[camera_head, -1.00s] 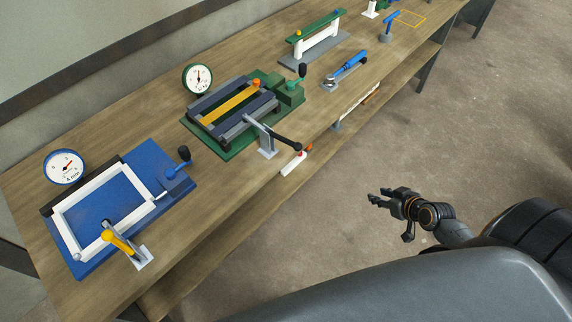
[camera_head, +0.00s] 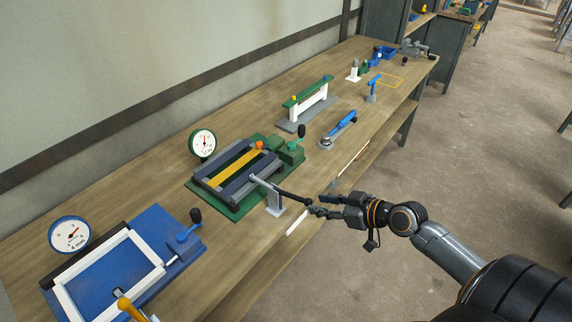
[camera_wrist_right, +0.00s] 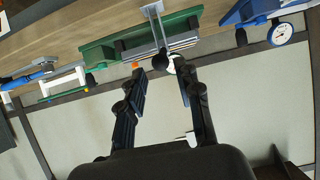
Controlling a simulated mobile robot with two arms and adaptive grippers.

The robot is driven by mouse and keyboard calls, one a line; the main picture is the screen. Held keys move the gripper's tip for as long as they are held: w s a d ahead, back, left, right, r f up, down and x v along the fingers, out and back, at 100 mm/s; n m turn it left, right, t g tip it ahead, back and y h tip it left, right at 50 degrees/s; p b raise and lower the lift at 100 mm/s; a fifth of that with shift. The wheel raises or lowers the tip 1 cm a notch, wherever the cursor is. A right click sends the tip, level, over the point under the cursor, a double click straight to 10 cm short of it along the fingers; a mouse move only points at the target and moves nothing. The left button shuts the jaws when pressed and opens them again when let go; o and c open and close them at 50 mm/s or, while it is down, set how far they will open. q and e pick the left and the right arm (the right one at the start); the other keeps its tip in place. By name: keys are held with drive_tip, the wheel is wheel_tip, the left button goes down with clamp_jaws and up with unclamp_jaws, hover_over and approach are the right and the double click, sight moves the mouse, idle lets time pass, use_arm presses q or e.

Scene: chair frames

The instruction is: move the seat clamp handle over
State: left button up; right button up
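The clamp handle, a grey lever with a black grip (camera_head: 294,196), is on a grey post at the front of the green fixture (camera_head: 228,211). A dark frame with a yellow slat (camera_head: 232,171) sits in that fixture. My right gripper (camera_head: 317,205) is at the grip's outer end, in front of the bench edge. In the right wrist view my right gripper (camera_wrist_right: 160,74) is open, and the black grip (camera_wrist_right: 160,61) shows at the gap between its fingertips. I cannot tell whether they touch. My left gripper is out of view.
A blue fixture (camera_head: 180,218) with a white frame and a yellow-handled lever (camera_head: 129,308) stands at the near left. Round dials (camera_head: 203,143) stand behind the fixtures. A blue tool (camera_head: 341,126) and a green-topped stand (camera_head: 308,93) are farther along the bench. Open floor is at right.

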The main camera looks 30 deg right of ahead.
sight(309, 199)
drive_tip(key=x, duration=0.3)
drive_tip(key=shift+b, duration=0.35)
drive_tip(key=shift+w+f, duration=0.1)
drive_tip(key=shift+w, duration=0.05)
drive_tip(key=shift+c, duration=0.6)
drive_tip(key=c, duration=0.5)
drive_tip(key=shift+w+a+r+p, duration=0.1)
drive_tip(key=shift+w+r+p, duration=0.1)
drive_tip(key=shift+r+p, duration=0.4)
drive_tip(key=shift+w+a+r+p, duration=0.1)
drive_tip(key=shift+w+r+p, duration=0.1)
drive_tip(key=shift+r+p, duration=0.35)
drive_tip(key=shift+w+r+p, duration=0.25)
drive_tip(key=shift+r+p, duration=0.05)
drive_tip(key=shift+r, duration=0.3)
